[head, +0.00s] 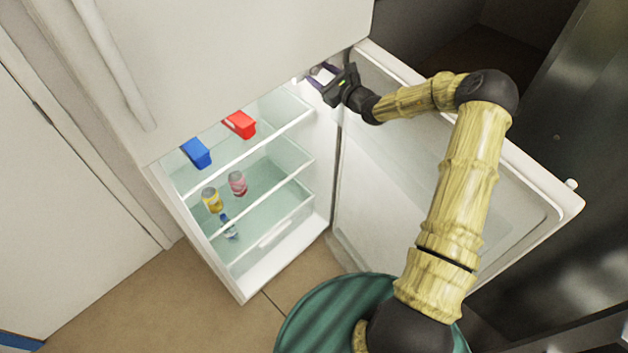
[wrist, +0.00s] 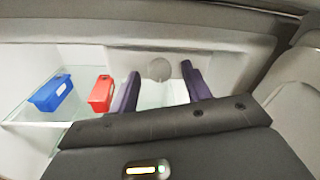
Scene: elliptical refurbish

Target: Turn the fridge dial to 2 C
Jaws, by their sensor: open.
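The fridge (head: 282,257) stands with its lower door (head: 395,140) swung open to the right. In the wrist view a round pale dial (wrist: 159,69) sits on the light panel at the top of the fridge interior. My gripper (head: 322,75) is at the upper right of the opening; it also shows in the wrist view (wrist: 160,80). Its two purple fingers are apart, one on each side of the dial in that view, with nothing held. I cannot tell whether they touch the dial. Its markings are too faint to read. In the head view the dial is not clearly visible.
A blue container (head: 196,153) and a red container (head: 239,124) rest on the upper glass shelf. Several cans, including a yellow one (head: 212,199) and a pink one (head: 238,184), stand lower down. The closed upper door (head: 230,60) overhangs the opening. The open door stands close beside my arm.

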